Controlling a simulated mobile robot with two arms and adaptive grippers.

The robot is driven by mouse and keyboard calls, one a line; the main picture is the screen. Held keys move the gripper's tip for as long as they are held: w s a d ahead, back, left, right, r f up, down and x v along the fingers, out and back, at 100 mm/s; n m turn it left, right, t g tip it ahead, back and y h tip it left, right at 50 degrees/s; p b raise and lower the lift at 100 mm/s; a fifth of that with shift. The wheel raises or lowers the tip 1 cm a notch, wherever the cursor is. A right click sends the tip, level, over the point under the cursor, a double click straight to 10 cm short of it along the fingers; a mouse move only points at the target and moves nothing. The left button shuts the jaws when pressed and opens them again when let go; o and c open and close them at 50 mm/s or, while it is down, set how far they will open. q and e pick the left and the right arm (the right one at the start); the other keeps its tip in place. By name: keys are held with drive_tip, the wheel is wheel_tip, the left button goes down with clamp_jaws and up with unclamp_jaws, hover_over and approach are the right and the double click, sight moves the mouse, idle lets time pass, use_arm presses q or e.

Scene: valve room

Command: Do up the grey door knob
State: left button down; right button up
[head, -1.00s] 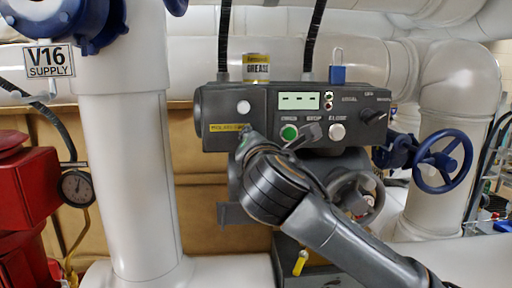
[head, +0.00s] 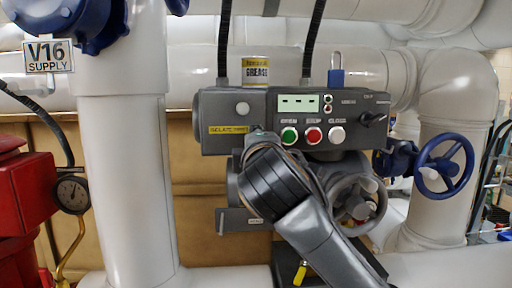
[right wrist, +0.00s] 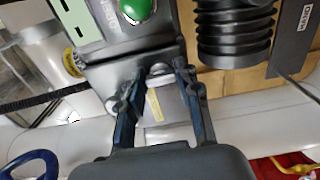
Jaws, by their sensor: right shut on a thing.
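The grey control box (head: 215,104) is mounted on the valve actuator, with green, red and white buttons and a yellow label (head: 228,129). The door knob (right wrist: 160,69) seems to be the small grey piece at the box's lower edge, largely covered by my fingers. My right gripper (right wrist: 168,68) is shut on it, with a dark finger on each side. In the head view my right arm comes up from the lower right and hides most of that gripper. The yellow label also shows between the fingers in the right wrist view (right wrist: 155,105). My left gripper is out of view.
A grey handwheel (head: 355,200) lies just right of my arm. A blue handwheel (head: 444,164) is farther right. A white pipe (head: 125,190) and a red unit with a gauge (head: 71,193) stand left.

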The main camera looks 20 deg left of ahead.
drive_tip(key=shift+m, duration=0.4)
drive_tip(key=o, duration=1.2)
drive_tip(key=shift+c, duration=0.2)
drive_tip(key=v, duration=1.2)
drive_tip(key=shift+f, duration=0.1)
